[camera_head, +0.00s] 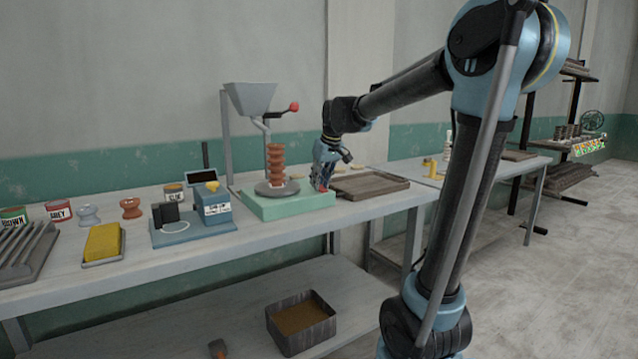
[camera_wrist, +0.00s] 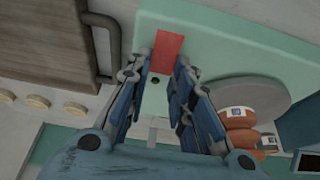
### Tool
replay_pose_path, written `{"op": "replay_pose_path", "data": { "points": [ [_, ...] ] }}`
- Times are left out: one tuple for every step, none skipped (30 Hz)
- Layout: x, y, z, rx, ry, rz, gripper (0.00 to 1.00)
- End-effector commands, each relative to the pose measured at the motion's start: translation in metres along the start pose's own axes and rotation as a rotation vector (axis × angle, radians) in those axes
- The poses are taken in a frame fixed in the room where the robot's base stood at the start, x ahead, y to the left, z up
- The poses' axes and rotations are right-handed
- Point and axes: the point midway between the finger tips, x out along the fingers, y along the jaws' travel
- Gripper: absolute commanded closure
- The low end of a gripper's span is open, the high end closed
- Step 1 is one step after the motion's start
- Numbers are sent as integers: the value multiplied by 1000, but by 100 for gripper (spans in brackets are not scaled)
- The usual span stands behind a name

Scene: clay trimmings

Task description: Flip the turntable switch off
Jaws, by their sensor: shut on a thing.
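The turntable has a mint-green base (camera_head: 290,202) and a grey disc (camera_head: 270,188), with a stack of orange-brown ringed pieces (camera_head: 276,165) standing on the disc. The base and disc (camera_wrist: 245,97) also show in the wrist view. A red switch (camera_wrist: 168,50) sits on the base near its edge, beside a small dark hole. My gripper (camera_head: 321,185) points down at the right end of the base. In the wrist view my gripper (camera_wrist: 165,68) has its fingertips at either side of the red switch, shut on it. The switch's near end is between the fingers. I cannot tell its tilt.
A brown tray (camera_head: 365,185) lies just right of the base; its handle is near my fingers in the wrist view. A grey hopper (camera_head: 250,97) with a red-knobbed lever stands behind. A blue scale (camera_head: 212,207) and yellow block (camera_head: 103,242) are to the left.

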Motion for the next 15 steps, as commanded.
{"op": "replay_pose_path", "data": {
  "points": [
    [0, 0, 1, 0, -1, 0, 100],
    [0, 0, 1, 0, -1, 0, 100],
    [0, 0, 1, 0, -1, 0, 100],
    [0, 0, 1, 0, -1, 0, 100],
    [0, 0, 1, 0, -2, 0, 100],
    [0, 0, 1, 0, -2, 0, 100],
    [0, 0, 1, 0, -2, 0, 100],
    [0, 0, 1, 0, -2, 0, 72],
    [0, 0, 1, 0, -2, 0, 63],
    [0, 0, 1, 0, -2, 0, 58],
    [0, 0, 1, 0, -2, 0, 58],
    [0, 0, 0, 0, -2, 0, 58],
    [0, 0, 0, 0, -2, 0, 58],
    [0, 0, 0, 0, -2, 0, 58],
    [0, 0, 0, 0, -2, 0, 58]
  ]
}}
